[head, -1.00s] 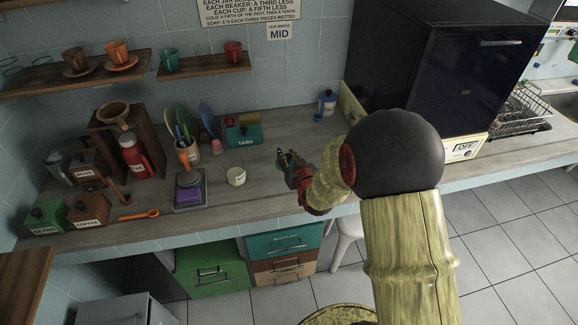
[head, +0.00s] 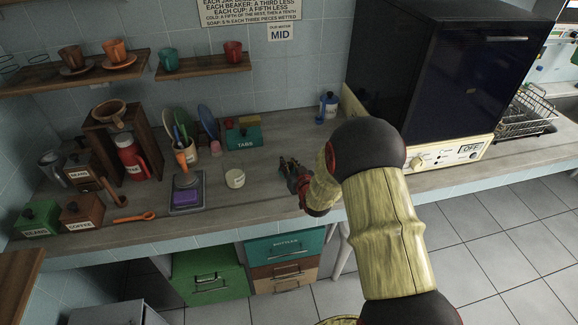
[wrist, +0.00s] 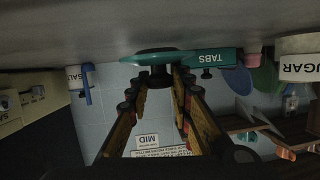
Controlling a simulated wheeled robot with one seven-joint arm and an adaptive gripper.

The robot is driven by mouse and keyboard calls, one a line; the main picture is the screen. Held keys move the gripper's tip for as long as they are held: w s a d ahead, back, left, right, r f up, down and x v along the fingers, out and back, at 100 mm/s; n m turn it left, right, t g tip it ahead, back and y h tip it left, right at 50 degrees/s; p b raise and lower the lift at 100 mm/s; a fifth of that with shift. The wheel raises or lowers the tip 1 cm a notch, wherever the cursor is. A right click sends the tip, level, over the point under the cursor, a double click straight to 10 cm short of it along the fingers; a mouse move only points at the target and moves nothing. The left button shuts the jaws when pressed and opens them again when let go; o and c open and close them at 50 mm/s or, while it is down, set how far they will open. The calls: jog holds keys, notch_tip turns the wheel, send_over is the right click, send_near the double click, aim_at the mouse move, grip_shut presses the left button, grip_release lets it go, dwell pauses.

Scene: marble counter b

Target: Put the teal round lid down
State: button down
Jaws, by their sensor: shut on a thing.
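The teal round lid (wrist: 135,58) shows almost edge-on in the wrist view, just past my fingertips. It seems to be held by a dark part between the fingers, close to the grey counter surface, which lies at the top of this upside-down view. I cannot tell whether it touches the counter. My gripper (wrist: 158,82) is shut on it. In the head view my gripper (head: 290,168) is low over the counter, right of the white pot (head: 235,179); the lid is too small and hidden to make out there.
A teal TABS box (head: 244,137) stands behind, left of my gripper. The white pot reads SUGAR in the wrist view (wrist: 302,67). A dark oven (head: 450,75) is to the right. The counter around my gripper is mostly bare.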

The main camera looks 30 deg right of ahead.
jog(key=shift+f+b, duration=0.4)
jog(key=shift+b, duration=0.05)
jog(key=shift+f, duration=0.2)
jog(key=c, duration=1.7)
grip_release()
jog(key=shift+r, duration=0.1)
jog(key=shift+o, duration=0.6)
jog(key=shift+r, duration=0.1)
